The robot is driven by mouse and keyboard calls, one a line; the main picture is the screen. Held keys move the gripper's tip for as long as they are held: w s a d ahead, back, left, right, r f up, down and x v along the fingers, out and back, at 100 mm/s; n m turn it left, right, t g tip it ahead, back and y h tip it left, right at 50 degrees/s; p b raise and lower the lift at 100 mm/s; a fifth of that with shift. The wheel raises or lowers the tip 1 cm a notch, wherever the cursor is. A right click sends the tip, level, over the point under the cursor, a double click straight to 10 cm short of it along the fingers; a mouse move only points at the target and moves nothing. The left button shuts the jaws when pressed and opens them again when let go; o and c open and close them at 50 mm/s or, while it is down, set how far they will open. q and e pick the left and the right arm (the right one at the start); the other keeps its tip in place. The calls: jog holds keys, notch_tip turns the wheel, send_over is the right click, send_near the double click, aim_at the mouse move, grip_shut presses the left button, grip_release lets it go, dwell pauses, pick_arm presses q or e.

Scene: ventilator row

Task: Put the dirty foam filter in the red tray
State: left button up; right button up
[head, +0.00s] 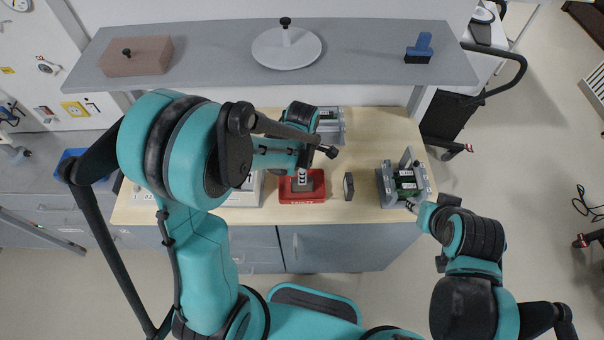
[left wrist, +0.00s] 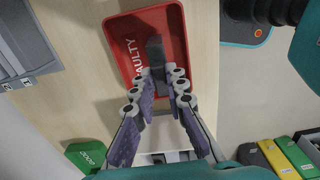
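The red tray (head: 302,198) is on the wooden bench and is marked FAULTY; it fills the upper middle of the left wrist view (left wrist: 172,28). The dirty foam filter shows as a dark grey block (left wrist: 155,52) between my left fingertips (left wrist: 160,82), over the inside of the tray. The fingers look closed on its sides. In the head view my left gripper (head: 302,174) points down into the tray; whether the block touches the tray floor is unclear. My right gripper (head: 412,207) is at the front edge of the right ventilator unit (head: 388,188); its fingers are too small to read.
A dark upright block (head: 348,186) stands on the bench right of the tray. Another grey unit (head: 331,128) is behind. A grey shelf (head: 200,60) overhangs the bench back. A green item (left wrist: 85,155) lies near the tray.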

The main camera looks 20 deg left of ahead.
pick_arm(q)
jog(key=o, duration=0.4)
jog(key=shift+o, duration=0.2)
jog(key=shift+r, duration=0.15)
jog(key=shift+r+p, duration=0.3)
jog(key=shift+p, duration=0.15)
notch_tip(320, 180, up, 11)
jog(key=p, duration=0.3)
jog(key=s+a+r+m+t, duration=0.2)
jog(key=s+m, duration=0.3)
jog(key=m, duration=0.5)
jog(key=s+a+r+m+t, duration=0.2)
jog(key=s+r+m+t, duration=0.3)
jog(key=m, duration=0.6)
jog(key=shift+a+r, duration=0.3)
jog(key=shift+a, duration=0.1)
jog(key=shift+f, duration=0.1)
